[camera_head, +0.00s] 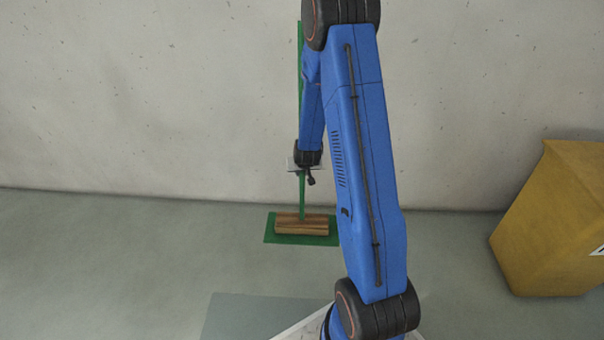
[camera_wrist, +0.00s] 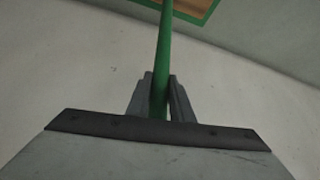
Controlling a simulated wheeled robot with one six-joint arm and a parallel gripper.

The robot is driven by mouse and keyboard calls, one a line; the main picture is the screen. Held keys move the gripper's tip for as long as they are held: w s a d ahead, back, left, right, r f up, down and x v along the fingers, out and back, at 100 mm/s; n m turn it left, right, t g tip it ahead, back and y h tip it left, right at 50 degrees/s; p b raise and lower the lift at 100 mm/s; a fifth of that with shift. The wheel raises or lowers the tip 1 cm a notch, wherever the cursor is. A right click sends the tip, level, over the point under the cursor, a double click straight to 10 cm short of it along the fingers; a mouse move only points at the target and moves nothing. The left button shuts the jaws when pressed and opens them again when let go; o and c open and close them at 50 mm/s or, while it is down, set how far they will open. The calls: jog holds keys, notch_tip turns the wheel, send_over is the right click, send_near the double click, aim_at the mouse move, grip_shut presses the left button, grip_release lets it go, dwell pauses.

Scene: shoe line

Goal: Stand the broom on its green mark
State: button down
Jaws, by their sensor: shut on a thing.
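The broom (camera_head: 302,225) has a long thin green handle and a brown wooden head. It looks upright, with its head over the green mark (camera_head: 300,240) on the floor near the wall. Green shows around the head; whether the head touches the floor I cannot tell. My gripper (camera_head: 301,173) is shut on the green handle, well above the head. In the wrist view the handle runs between the two grey fingers of my gripper (camera_wrist: 163,95). The head shows only partly at the top edge there. My arm covers part of the mark's right side in the head view.
A yellow bin-like box (camera_head: 545,225) stands on the floor at the right. A pale concrete wall (camera_head: 150,100) rises close behind the broom. The floor (camera_head: 110,260) left of the mark is clear. A darker grey patch (camera_head: 245,315) lies at the front.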

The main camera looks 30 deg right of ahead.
jog(key=shift+w+d+f, duration=0.15)
jog(key=shift+w+f, duration=0.05)
jog(key=shift+f, duration=0.15)
jog(key=c, duration=1.6)
grip_release()
jog(key=shift+o, duration=0.2)
